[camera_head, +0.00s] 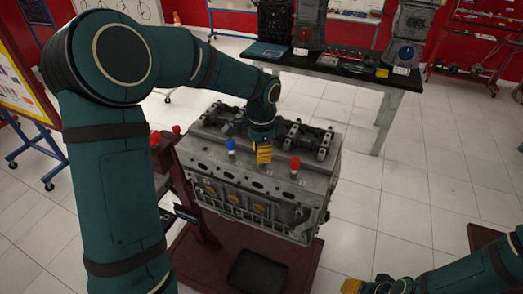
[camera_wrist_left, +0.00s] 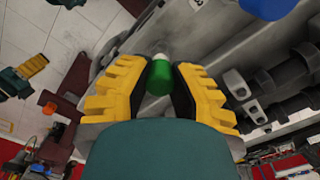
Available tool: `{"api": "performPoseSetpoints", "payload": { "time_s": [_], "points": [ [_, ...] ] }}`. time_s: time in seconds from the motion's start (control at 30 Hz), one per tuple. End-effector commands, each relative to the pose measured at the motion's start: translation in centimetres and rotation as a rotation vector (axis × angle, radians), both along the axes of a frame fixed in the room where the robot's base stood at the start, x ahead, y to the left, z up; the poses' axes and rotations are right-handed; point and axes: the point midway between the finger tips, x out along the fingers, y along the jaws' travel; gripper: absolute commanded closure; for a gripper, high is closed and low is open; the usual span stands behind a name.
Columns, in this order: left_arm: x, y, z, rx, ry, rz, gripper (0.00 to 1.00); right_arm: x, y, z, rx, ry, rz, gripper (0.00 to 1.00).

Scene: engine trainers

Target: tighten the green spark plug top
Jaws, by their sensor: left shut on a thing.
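The green spark plug top (camera_wrist_left: 160,77) sits between the yellow fingers of my left gripper in the left wrist view, with a white tip showing beyond it. My left gripper (camera_wrist_left: 159,72) is shut on it. In the head view my left gripper (camera_head: 264,155) points down at the top face of the grey engine block (camera_head: 213,177), and its fingers hide the green top. A blue top (camera_head: 231,145) stands to its left and a red top (camera_head: 295,163) to its right. My right gripper (camera_head: 374,285) is at the bottom edge, away from the engine; its opening is unclear.
The engine rests on a dark red stand (camera_head: 203,257) with a black tray (camera_head: 257,272) low in front. A workbench (camera_head: 398,85) with tools and equipment stands behind. A yellow-framed board (camera_head: 32,85) is at the left.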

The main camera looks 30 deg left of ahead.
Motion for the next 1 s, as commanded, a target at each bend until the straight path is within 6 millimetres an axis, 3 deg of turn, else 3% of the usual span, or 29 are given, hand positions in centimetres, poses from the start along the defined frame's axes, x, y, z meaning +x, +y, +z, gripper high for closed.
{"api": "performPoseSetpoints", "payload": {
  "time_s": [0.47, 0.5, 0.6, 1.0],
  "points": [
    [-0.07, 0.01, -0.15, 0.0, 0.003, -0.016, 1.0, 0.0, 0.0, 0.02, 0.0, 0.0, 0.0, 0.53],
    [-0.07, 0.01, -0.15, 0.0, 0.003, -0.016, 0.75, 0.0, 0.0, 0.02, 0.0, 0.0, 0.0, 0.53],
    [-0.06, 0.01, -0.13, 0.0, 0.003, -0.016, 0.44, 0.0, 0.0, 0.02, 0.0, 0.0, 0.0, 0.53],
    [0.07, 0.01, 0.62, 0.0, -0.003, -0.015, 0.44, 0.0, 0.0, 0.05, 0.0, 0.0, 0.0, 0.53]
  ]
}}
